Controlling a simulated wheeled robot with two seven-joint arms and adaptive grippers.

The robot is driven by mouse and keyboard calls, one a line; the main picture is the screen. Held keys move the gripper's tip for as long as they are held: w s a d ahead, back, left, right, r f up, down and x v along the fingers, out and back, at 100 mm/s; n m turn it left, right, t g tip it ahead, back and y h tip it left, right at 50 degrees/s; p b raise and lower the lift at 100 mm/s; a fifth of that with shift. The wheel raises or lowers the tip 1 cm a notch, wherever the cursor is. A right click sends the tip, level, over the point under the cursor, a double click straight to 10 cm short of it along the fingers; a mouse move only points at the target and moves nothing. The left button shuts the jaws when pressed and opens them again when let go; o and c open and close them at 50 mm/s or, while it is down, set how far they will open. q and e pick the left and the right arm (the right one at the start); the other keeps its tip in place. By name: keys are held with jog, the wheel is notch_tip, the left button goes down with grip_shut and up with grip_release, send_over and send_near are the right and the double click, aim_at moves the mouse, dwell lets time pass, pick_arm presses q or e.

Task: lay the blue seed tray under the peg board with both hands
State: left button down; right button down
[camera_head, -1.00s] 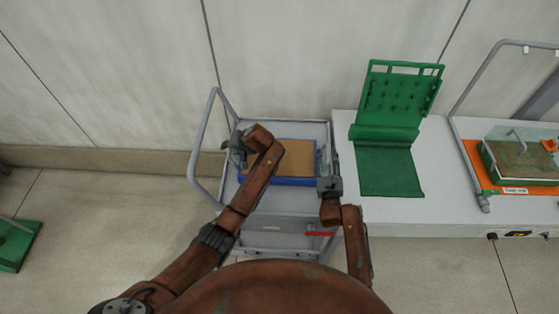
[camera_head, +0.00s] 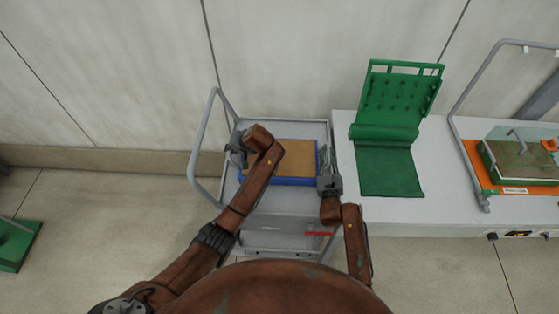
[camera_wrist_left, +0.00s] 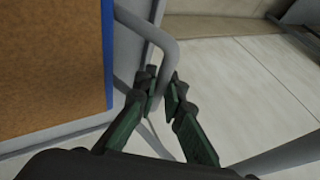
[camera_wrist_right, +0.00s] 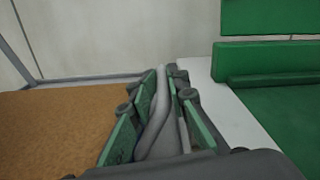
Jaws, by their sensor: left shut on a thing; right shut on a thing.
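The blue seed tray (camera_head: 293,182), filled with brown material, lies flat on a grey cart. My left gripper (camera_head: 238,153) is at its left end. In the left wrist view its fingers (camera_wrist_left: 163,92) are shut around a grey bent handle bar beside the blue rim. My right gripper (camera_head: 325,161) is at the right end. In the right wrist view its fingers (camera_wrist_right: 167,82) are shut on a similar grey handle. The green peg board (camera_head: 397,98) stands tilted up on the white bench to the right, pegs showing, with a green mat in front.
The grey cart (camera_head: 285,230) has a tall tube handle (camera_head: 203,150) at its left. The white bench (camera_head: 440,190) adjoins it on the right. Farther right stand a grey frame and an orange base (camera_head: 481,172) with another tray. A wall is close behind.

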pick_arm(q)
jog(key=shift+w+a+r, duration=0.1)
jog(key=shift+a+r, duration=0.1)
jog(key=shift+r, duration=0.05)
pick_arm(e)
jog(key=shift+f, duration=0.15)
